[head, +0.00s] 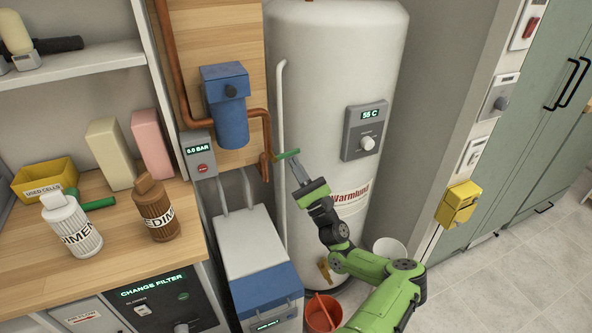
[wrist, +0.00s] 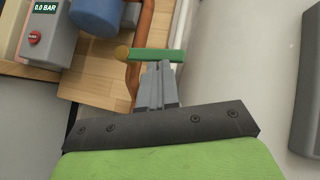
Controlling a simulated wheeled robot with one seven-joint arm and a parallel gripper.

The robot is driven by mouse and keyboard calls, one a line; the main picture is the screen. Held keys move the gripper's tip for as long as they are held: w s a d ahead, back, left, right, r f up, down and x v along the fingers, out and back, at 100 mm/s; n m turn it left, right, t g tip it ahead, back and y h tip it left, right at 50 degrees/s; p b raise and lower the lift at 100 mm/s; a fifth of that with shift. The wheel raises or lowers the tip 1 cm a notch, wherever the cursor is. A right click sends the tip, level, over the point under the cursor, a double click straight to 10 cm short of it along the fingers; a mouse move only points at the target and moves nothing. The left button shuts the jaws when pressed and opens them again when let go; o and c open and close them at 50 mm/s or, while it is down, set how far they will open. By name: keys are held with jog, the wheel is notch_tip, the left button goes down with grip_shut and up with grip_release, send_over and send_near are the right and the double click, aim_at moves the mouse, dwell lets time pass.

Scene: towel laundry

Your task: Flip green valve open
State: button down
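The green valve handle (head: 287,154) sits at the lower end of the copper pipe (head: 266,140), beside the white tank. It points sideways from the pipe, across the pipe's vertical run. In the wrist view the green handle (wrist: 158,54) lies level, with a brass-coloured end at its left on the pipe. My gripper (head: 292,160) is just below the handle, near its free part. In the wrist view the fingers of my gripper (wrist: 157,68) are together, with their tips at the handle's lower edge. I cannot tell whether they touch it.
A blue filter housing (head: 228,105) hangs on the wooden panel. A grey gauge box (head: 198,155) reads 0.0 BAR. The white tank (head: 335,60) stands close behind my gripper, with a 55 C control box (head: 364,131). A blue-and-white unit (head: 255,260) and a red bucket (head: 322,313) stand below.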

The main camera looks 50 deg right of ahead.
aim_at(299, 151)
jog(key=n+y, duration=0.4)
jog(key=n, duration=0.1)
jog(key=shift+d+r+y, duration=0.15)
jog(key=shift+r+y, duration=0.15)
jog(key=shift+r, duration=0.05)
jog(key=shift+s+r, duration=0.1)
jog(key=shift+r, duration=0.65)
notch_tip(299, 151, up, 3)
jog(key=n+g+y+p, duration=0.1)
jog(key=n+y, duration=0.1)
jog(key=n, duration=0.1)
jog(key=n+g+y+p, duration=0.1)
jog(key=n+g+y, duration=0.1)
jog(key=n, duration=0.1)
jog(key=shift+d+f+y, duration=0.1)
jog(key=shift+y, duration=0.2)
jog(key=shift+w+a+r+n+g+y+p, duration=0.2)
jog(key=shift+a+r+n+g+p, duration=0.25)
jog(key=shift+n+g+p, duration=0.65)
jog(key=shift+w+a+r+n+g+y+p, duration=0.15)
jog(key=shift+w+a+r+n+g+p, duration=0.15)
jog(key=shift+r+n+g+p, duration=0.75)
jog(key=shift+w+a+n+g+y+p, duration=0.15)
jog(key=shift+a+n+g+p, duration=0.2)
jog(key=shift+n+g+p, duration=0.8)
jog(key=shift+n+t+b, duration=0.4)
